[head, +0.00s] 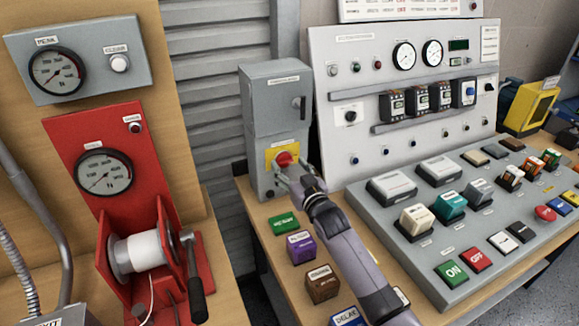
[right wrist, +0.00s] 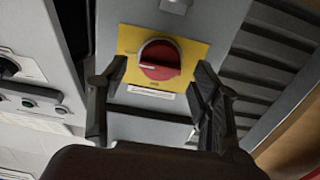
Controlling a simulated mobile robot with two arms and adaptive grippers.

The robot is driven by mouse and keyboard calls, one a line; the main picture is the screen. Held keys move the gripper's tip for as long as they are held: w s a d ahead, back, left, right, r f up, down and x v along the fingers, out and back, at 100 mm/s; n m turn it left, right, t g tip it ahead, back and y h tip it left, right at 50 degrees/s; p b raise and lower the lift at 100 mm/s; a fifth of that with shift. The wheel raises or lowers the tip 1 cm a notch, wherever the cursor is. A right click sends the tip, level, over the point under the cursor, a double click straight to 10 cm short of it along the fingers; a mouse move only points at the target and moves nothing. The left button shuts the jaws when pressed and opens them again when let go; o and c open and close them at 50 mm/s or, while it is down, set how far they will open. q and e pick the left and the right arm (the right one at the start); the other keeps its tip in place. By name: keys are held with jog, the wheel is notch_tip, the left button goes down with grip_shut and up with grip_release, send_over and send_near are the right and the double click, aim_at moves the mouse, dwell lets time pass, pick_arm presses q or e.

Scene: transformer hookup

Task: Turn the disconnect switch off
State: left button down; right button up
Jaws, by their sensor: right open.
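The disconnect switch is a red rotary knob (head: 285,158) on a yellow plate (head: 271,160), low on the front of a grey box (head: 273,115). In the right wrist view the knob (right wrist: 160,60) lies between my two fingertips, and its ridge looks roughly level across the picture. My right gripper (head: 288,174) is open in front of the knob, with one finger on each side of the plate. I cannot tell whether the fingers touch the knob. My left gripper is out of view.
A grey gauge panel (head: 330,60) stands to the right of the box, with a sloped button console (head: 375,215) before it. Small labelled blocks, green (head: 284,224), purple (head: 301,247) and brown (head: 322,283), sit beside my right arm. A red winch (head: 70,140) stands at left.

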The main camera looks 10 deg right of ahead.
jog(key=shift+w, duration=0.35)
jog(key=shift+c, duration=0.2)
jog(key=c, duration=1.1)
